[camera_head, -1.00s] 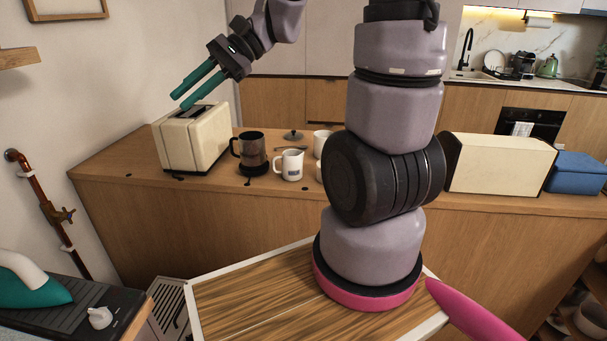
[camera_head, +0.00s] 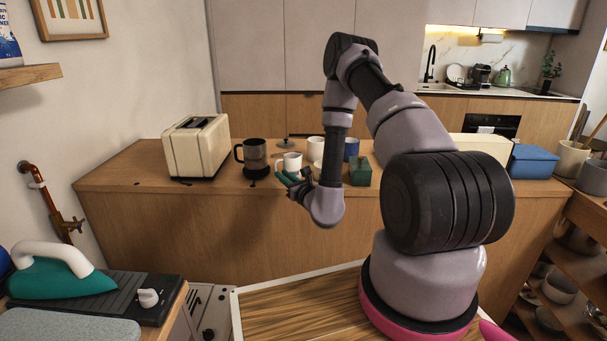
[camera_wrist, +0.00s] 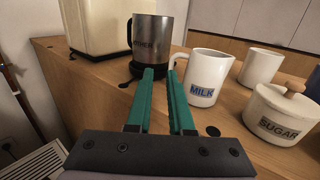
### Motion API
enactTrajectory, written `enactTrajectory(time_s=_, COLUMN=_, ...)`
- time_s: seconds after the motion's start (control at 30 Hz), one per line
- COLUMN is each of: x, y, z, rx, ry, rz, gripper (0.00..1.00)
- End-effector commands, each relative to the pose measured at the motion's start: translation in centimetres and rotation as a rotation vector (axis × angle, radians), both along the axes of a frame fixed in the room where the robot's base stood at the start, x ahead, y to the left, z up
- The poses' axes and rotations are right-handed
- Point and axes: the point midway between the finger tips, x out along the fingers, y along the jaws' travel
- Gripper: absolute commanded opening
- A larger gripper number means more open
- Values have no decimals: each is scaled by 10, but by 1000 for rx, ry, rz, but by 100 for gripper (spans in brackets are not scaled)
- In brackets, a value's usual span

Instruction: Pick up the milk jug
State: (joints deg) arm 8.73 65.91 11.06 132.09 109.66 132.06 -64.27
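The milk jug (camera_wrist: 207,78) is a white jug marked MILK, upright on the wooden counter, right of centre in the wrist view. It also shows in the head view (camera_head: 290,162), just behind my gripper. My gripper (camera_wrist: 160,72) has two teal fingers, apart with nothing between them. The fingers point at the counter, with the right finger just left of the jug's lower body in the picture. Whether it touches the jug cannot be told. In the head view my gripper (camera_head: 289,180) is at the counter's front edge, partly hidden by my wrist.
A dark metal mug (camera_wrist: 151,38) on a black base stands left of the jug. A white sugar pot (camera_wrist: 278,117) and a white mug (camera_wrist: 260,67) stand to its right. A cream toaster (camera_head: 196,146) is farther left. A green container (camera_head: 360,171) stands right of my wrist.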

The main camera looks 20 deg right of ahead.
Motion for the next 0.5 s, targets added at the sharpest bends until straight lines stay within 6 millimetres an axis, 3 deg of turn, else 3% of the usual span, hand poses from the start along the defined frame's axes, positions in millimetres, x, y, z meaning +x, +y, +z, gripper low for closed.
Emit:
enactTrajectory(time_s=0.03, x=-2, y=-6, z=-12, rx=-2, ry=18, rz=-32, gripper=20)
enactTrajectory(time_s=0.13, x=-1, y=-12, z=-21, rx=-9, ry=30, rz=-66, gripper=20)
enactTrajectory(time_s=0.5, x=48, y=-1, z=-20, rx=-8, ry=30, rz=-69, gripper=20)
